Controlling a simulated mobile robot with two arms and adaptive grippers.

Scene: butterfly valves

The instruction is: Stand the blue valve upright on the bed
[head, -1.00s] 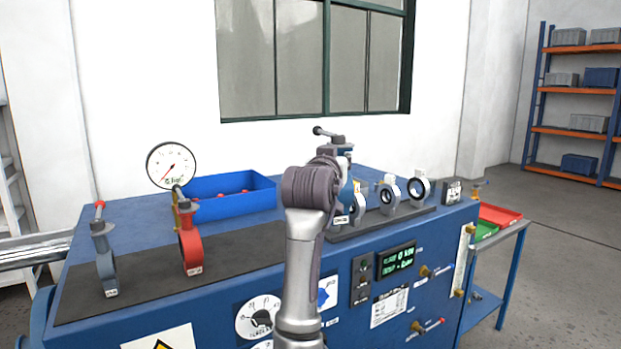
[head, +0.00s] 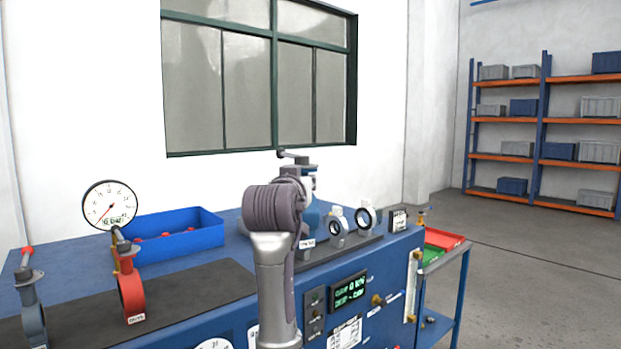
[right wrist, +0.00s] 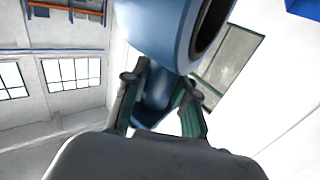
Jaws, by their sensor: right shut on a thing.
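The blue valve (head: 313,213) shows in part behind my right arm in the head view, with a grey handle on top. In the right wrist view its blue ring body (right wrist: 165,30) fills the top middle. My right gripper (right wrist: 160,92) is shut on the valve's blue neck below the ring. In the head view my wrist hides the gripper's fingers. The bed is the top of a blue bench with a dark mat (head: 190,302). From the head view I cannot tell whether the valve touches the bench. My left gripper is not in view.
A red valve (head: 130,296) and a grey-blue valve (head: 31,312) stand on the mat at left. A gauge (head: 109,205) and a blue bin (head: 180,243) stand behind. Light ring-shaped parts (head: 365,219) stand in a row right of my arm. The mat's middle is clear.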

